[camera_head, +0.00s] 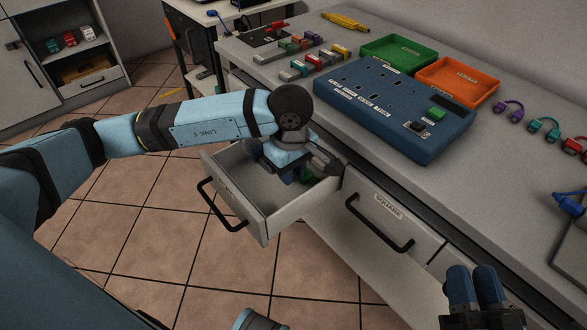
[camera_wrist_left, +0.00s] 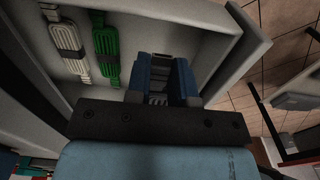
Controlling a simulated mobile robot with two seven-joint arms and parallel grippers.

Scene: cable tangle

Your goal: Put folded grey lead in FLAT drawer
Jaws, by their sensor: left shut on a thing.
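My left gripper (camera_wrist_left: 160,82) is inside the open drawer (camera_head: 232,207), with its fingers pointing down. It is shut on a grey piece (camera_wrist_left: 160,70), which looks like the folded grey lead; the fingers hide most of it. In the left wrist view, a folded pale lead (camera_wrist_left: 68,42) and a folded green lead (camera_wrist_left: 106,48) lie side by side on the drawer floor, left of the fingers. The writing on the open drawer's front is not readable. My right gripper (camera_head: 474,288) is at the lower right, with its blue fingers together and nothing visible between them.
A closed drawer labelled SQUARE (camera_head: 387,212) is right of the open one. On the bench above are a blue socket panel (camera_head: 390,105), a green tray (camera_head: 399,52), an orange tray (camera_head: 458,82) and several coloured leads. The tiled floor (camera_head: 120,215) left of the drawer is clear.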

